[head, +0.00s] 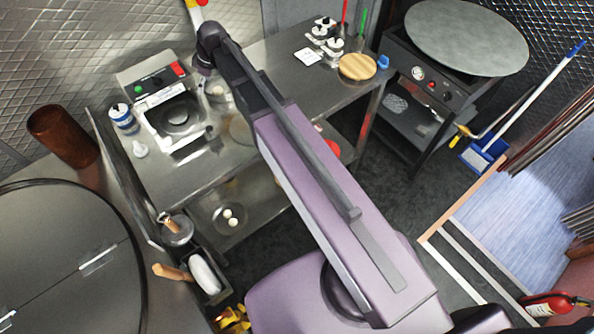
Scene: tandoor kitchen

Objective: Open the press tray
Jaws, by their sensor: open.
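The press (152,77) stands on the steel counter at the left, with a green and a red button on its sloped top. Its tray (178,115) shows below the panel as a pale frame around a dark round plate. I cannot tell from this view how far the tray stands out. My arm reaches up across the middle of the head view, and its dark far joint is to the right of the press's panel. My gripper cannot be made out there; the arm hides that area.
A blue-and-white can (123,118) and a small white bottle (140,149) stand left of the press. Condiment jars (324,36) and a round wooden board (357,67) are at the counter's far end. A large round drum lid (60,265) fills the lower left.

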